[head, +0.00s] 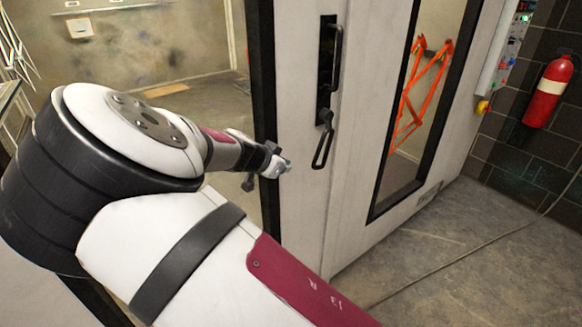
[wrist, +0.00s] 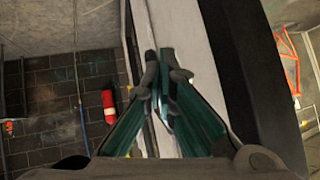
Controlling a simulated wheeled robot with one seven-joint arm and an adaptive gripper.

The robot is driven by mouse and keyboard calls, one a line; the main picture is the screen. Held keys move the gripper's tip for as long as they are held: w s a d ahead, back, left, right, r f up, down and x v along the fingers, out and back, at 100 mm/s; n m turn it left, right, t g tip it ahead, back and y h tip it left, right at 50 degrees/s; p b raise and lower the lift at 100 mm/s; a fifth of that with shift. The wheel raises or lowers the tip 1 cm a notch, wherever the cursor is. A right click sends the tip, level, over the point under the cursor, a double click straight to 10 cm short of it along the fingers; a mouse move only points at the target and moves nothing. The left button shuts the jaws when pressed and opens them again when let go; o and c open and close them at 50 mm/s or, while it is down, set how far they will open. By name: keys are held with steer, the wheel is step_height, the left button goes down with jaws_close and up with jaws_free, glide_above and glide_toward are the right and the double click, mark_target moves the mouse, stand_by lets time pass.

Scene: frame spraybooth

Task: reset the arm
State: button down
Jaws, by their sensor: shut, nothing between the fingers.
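My gripper (head: 280,167) is at the end of my outstretched arm, beside the edge of the white booth door (head: 358,130) in the head view. In the wrist view my gripper (wrist: 160,62) has its fingertips together with nothing between them. The white door panel (wrist: 190,25) shows behind the fingers there. I cannot tell whether the gripper touches the door. The black door handle (head: 330,70) is to the right of the gripper, with a black loop (head: 322,148) hanging below it.
The door stands ajar, with the booth interior (head: 165,45) to its left. A red fire extinguisher (head: 548,92) hangs on the dark brick wall at right, near a control panel (head: 507,45). Orange frames (head: 420,90) show through the door's window. A cable (head: 440,265) lies across the otherwise clear floor.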

steer(key=shift+s+a+r, duration=0.2)
steer(key=shift+s, duration=0.1)
steer(key=shift+d, duration=0.1)
steer(key=s+d+r+g+y, duration=0.3)
steer(key=s+d+r+g, duration=0.25)
steer(key=s+d, duration=0.6)
steer(key=s+d+r+n+t, duration=0.1)
steer(key=s+d+r+n, duration=0.1)
steer(key=s, duration=0.7)
steer(key=s+d+r+n+y, duration=0.1)
steer(key=s+d+r+n, duration=0.1)
steer(key=s+r+n, duration=0.2)
steer(key=s+d+r+n+t+y, duration=0.1)
steer(key=s+r, duration=0.6)
steer(key=s, duration=0.7)
steer(key=d+n, duration=0.1)
steer(key=n, duration=0.1)
steer(key=shift+d+r+n+t, duration=0.15)
steer(key=shift+r+n+t, duration=0.1)
steer(key=shift+n+t, duration=0.1)
steer(key=shift+d, duration=0.1)
